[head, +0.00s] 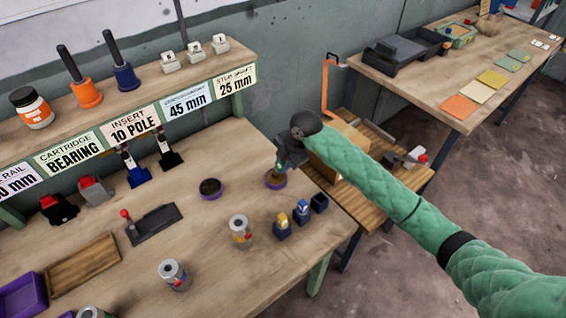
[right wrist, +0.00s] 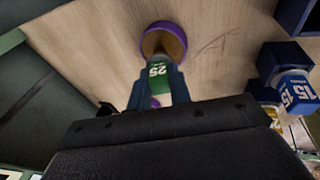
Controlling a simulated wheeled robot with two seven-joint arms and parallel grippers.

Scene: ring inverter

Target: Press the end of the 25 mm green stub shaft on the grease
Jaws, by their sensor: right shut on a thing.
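My right gripper (head: 280,165) is shut on the green stub shaft (right wrist: 158,72), which shows a "25" label between the fingers in the right wrist view. The shaft (head: 281,169) points down at a round purple-rimmed dish (head: 270,185) with a brown inside. The dish also shows in the right wrist view (right wrist: 178,38), right at the shaft's end. I cannot tell whether the shaft's end touches what is in it. A second round dish (head: 210,187) with a dark top stands to the left on the bench. My left gripper is not in view.
A blue stub (head: 302,208) and a yellow stub (head: 282,222) stand in dark holders, beside an empty holder (head: 319,203). Metal cans (head: 240,231) stand near the front. A labelled shelf (head: 130,128) runs along the back. An orange post (head: 326,85) rises behind my arm.

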